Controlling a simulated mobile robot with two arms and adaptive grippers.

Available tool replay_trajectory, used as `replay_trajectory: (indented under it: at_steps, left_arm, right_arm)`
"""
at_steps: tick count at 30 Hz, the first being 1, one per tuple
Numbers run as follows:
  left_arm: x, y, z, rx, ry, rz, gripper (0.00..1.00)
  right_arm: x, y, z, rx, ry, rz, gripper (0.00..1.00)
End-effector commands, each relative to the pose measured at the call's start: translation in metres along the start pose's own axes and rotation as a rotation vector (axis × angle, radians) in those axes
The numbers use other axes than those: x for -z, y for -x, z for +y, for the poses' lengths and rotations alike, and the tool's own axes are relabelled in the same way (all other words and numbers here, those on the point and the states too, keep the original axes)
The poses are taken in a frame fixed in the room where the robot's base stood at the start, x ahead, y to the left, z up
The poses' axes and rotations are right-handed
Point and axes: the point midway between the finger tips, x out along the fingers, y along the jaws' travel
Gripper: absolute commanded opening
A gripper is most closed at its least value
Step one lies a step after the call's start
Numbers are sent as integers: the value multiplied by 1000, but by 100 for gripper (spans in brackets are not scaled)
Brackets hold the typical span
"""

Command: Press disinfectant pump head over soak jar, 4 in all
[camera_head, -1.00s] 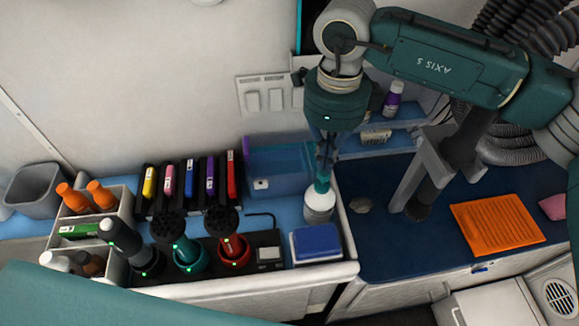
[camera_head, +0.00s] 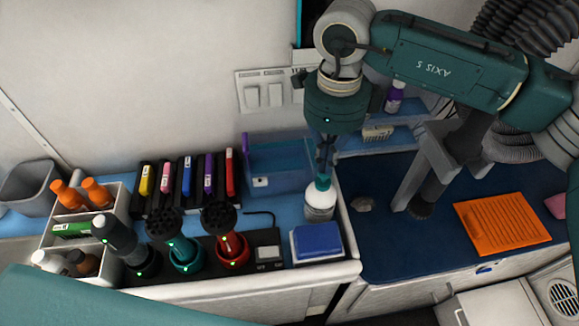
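The pump bottle (camera_head: 320,204), white and grey with a teal pump head (camera_head: 322,182), stands upright at the right end of the left counter. My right gripper (camera_head: 325,167) points down directly above the pump head. Its fingers look like one narrow column from here, so I cannot tell whether they are open or shut, or whether they touch the head. My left gripper is out of view.
Clippers in a dock (camera_head: 205,255), a blue box (camera_head: 316,240) and a bottle caddy (camera_head: 122,205) crowd the left counter. An orange mat (camera_head: 502,223) and a grey stand (camera_head: 425,175) are on the right counter. A shelf (camera_head: 385,142) is behind my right arm.

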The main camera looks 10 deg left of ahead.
Motion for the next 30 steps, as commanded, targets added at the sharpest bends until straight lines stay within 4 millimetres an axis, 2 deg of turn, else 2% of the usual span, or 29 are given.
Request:
replay_trajectory:
  at_steps: [9,17,30]
  left_arm:
    - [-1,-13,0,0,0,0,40]
    - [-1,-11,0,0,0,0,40]
    - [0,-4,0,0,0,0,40]
  right_arm:
    - [0,-14,0,-2,0,1,0]
    - [0,-12,1,-3,0,2,0]
    - [0,11,0,-1,1,1,0]
